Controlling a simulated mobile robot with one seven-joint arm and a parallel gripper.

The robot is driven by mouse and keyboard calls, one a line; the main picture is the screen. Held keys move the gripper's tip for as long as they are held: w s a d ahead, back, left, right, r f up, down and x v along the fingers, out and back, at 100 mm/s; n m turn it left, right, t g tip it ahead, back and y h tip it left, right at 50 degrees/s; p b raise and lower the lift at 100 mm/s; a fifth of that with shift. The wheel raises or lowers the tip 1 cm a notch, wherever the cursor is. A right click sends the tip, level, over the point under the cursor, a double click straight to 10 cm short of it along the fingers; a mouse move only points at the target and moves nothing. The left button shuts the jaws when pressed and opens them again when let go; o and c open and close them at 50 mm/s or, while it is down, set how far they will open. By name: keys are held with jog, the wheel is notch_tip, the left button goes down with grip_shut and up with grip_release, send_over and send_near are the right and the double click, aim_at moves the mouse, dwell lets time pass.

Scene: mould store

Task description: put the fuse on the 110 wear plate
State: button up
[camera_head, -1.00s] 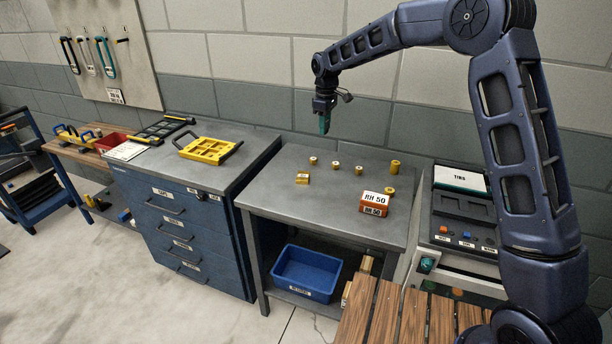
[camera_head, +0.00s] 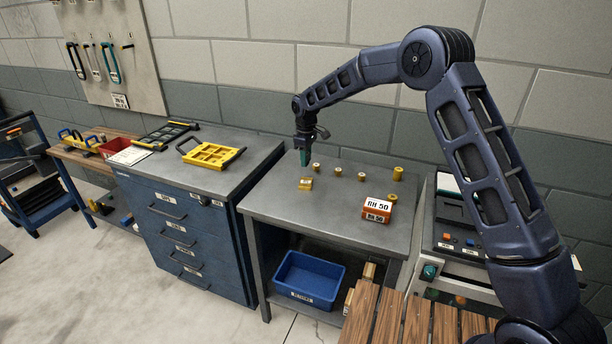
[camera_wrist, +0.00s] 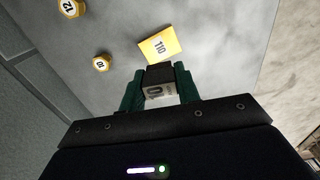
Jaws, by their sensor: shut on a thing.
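My gripper (camera_wrist: 159,76) has green fingers shut on the fuse (camera_wrist: 158,93), a small dark block with a pale printed label, in the wrist view. The yellow 110 wear plate (camera_wrist: 161,45) lies on the grey bench just beyond the fingertips, turned at an angle; its top shows nothing on it. In the head view my gripper (camera_head: 304,157) is over the back left of the bench, behind the yellow plate (camera_head: 306,184). The fuse is too small to make out there. The height of the fuse above the bench is hard to tell.
Several small yellow round pieces (camera_head: 338,172) stand on the bench; two numbered ones, 10 (camera_wrist: 101,63) and 12 (camera_wrist: 71,8), show left of the plate. An orange and white box (camera_head: 377,209) stands front right. A blue drawer cabinet (camera_head: 180,220) adjoins on the left.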

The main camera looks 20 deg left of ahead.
aim_at(306, 182)
jog(key=shift+f, duration=3.95)
jog(key=shift+f, duration=0.1)
jog(key=o, duration=1)
jog(key=shift+c, duration=0.2)
notch_tip(306, 182, up, 12)
jog(key=shift+r, duration=0.1)
